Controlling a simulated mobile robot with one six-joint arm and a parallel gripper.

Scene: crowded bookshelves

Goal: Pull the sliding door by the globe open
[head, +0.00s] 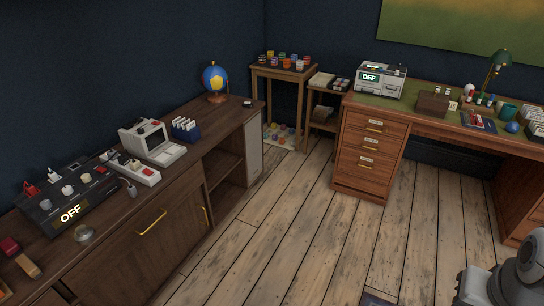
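The blue and yellow globe (215,78) stands on the far end of the long dark wooden cabinet (195,115) along the left wall. Below it, the cabinet front has an open bay with a shelf (223,164). A pale grey panel (253,148) covers the far right end of that front. Nearer, a wooden front panel (130,250) carries a slanting yellow handle (152,222); a second small yellow handle (205,215) is near its right edge. I cannot tell which panel slides. My gripper is not in view; only grey arm parts show at bottom right.
A black box reading OFF (70,210), a power strip (134,169) and a white device (152,142) crowd the cabinet top. A desk with drawers (370,150) stands at right. A small table with jars (284,72) stands in the corner. The plank floor (290,220) between is mostly clear.

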